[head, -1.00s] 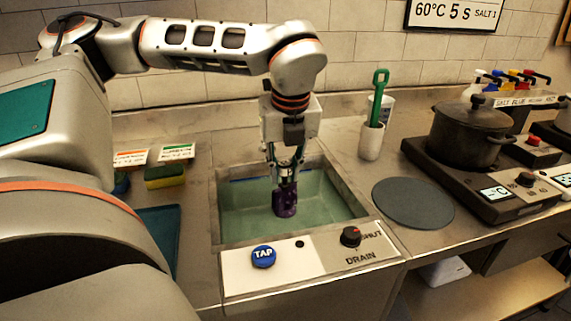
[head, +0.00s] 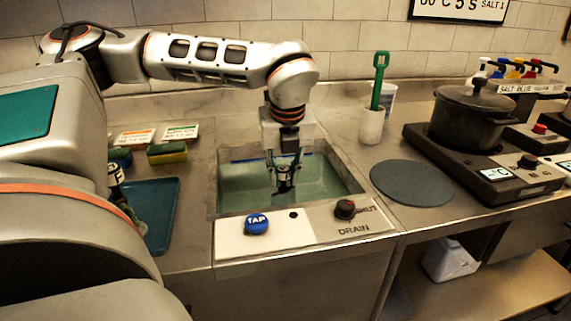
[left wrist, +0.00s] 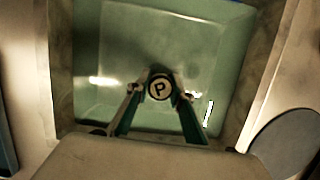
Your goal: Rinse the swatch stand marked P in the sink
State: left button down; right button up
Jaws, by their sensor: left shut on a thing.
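The sink (head: 358,178) holds greenish water. My left gripper (head: 284,182) points down into it, its fingers shut on the swatch stand marked P. In the left wrist view the stand (left wrist: 160,88) shows its round, pale top with a black P between the fingertips. In the head view only a dark bit of it shows at the fingers; its lower part seems to be under the water. The blue TAP button (head: 256,224) and black DRAIN knob (head: 345,209) are on the sink's front panel. My right gripper is not in view.
Left of the sink are a blue tray (head: 165,196), another dark stand with a lettered top (head: 115,174) partly behind my arm, and a sponge (head: 167,153). Right are a grey round mat (head: 410,183), a white holder (head: 371,126) with a green-handled tool, and a pot (head: 472,118) on a hotplate.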

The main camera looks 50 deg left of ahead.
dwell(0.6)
pick_arm(q)
jog(key=shift+s+a+r+p, duration=0.2)
jog(key=shift+s+a+p, duration=0.2)
jog(key=shift+s, duration=0.25)
jog(key=shift+s+a+f, duration=0.15)
jog(key=shift+s+f, duration=0.05)
jog(key=shift+s, duration=0.1)
